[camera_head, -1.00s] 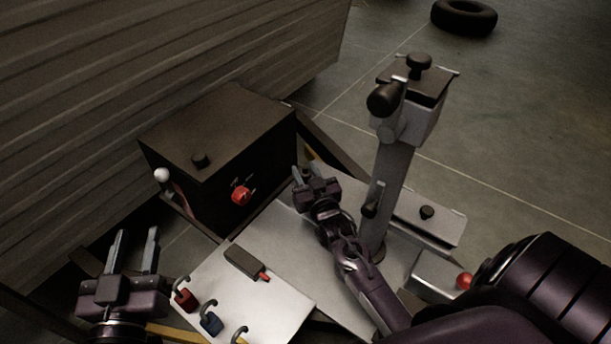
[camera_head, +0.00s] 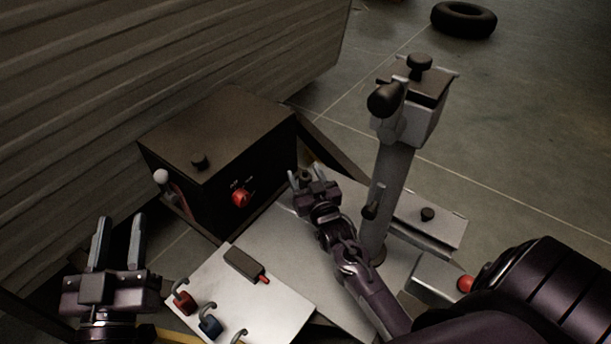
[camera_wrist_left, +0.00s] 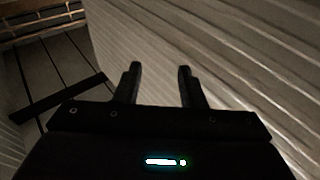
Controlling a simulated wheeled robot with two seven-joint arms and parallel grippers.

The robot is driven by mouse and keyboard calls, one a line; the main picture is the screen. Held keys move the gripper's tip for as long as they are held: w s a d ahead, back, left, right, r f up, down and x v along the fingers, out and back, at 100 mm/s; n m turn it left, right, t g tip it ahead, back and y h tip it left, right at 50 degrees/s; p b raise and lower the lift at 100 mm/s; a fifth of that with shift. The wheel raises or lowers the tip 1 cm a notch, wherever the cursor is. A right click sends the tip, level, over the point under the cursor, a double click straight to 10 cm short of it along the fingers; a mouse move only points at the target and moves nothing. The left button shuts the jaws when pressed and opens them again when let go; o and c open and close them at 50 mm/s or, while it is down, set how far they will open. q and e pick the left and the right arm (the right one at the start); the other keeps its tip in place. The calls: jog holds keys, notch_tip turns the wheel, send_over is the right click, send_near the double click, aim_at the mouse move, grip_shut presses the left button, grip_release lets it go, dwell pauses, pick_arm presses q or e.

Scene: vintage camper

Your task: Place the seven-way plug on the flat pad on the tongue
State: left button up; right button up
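My left gripper (camera_head: 120,240) is open and empty at the lower left, left of the white board. The left wrist view shows its two fingers (camera_wrist_left: 158,82) apart with nothing between them. My right gripper (camera_head: 309,181) is over the far end of the silver tongue plate (camera_head: 283,235), beside the black box. A small dark round piece (camera_head: 303,177) shows at its fingertips. It may be the seven-way plug, but I cannot tell whether it is gripped or resting. The flat pad cannot be clearly told apart from the plate.
A black box (camera_head: 215,140) with a red knob (camera_head: 240,198) stands behind. A white board (camera_head: 225,290) holds padlocks (camera_head: 210,322) and a dark red-tipped piece (camera_head: 245,264). The upright jack post (camera_head: 385,195) rises right of my right arm. The ribbed camper wall (camera_head: 150,50) fills the upper left.

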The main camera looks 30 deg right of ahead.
jog(key=shift+r, duration=0.1)
pick_arm(q)
jog(key=s+f+g+y+p, duration=0.1)
jog(key=s+f+g, duration=0.2)
jog(key=f, duration=0.7)
jog(key=s+f+g+y+p, duration=0.1)
jog(key=s+f+g+y, duration=0.1)
jog(key=s+f+g, duration=0.2)
notch_tip(320, 180, down, 6)
jog(key=g, duration=0.3)
jog(key=shift+a+y+p, duration=0.3)
jog(key=shift+a+p, duration=0.05)
jog(key=shift+p, duration=0.05)
pick_arm(e)
jog(key=s+a, duration=0.2)
jog(key=s, duration=0.9)
jog(key=shift+s+a, duration=0.15)
jog(key=shift+s, duration=0.25)
jog(key=shift+a, duration=0.1)
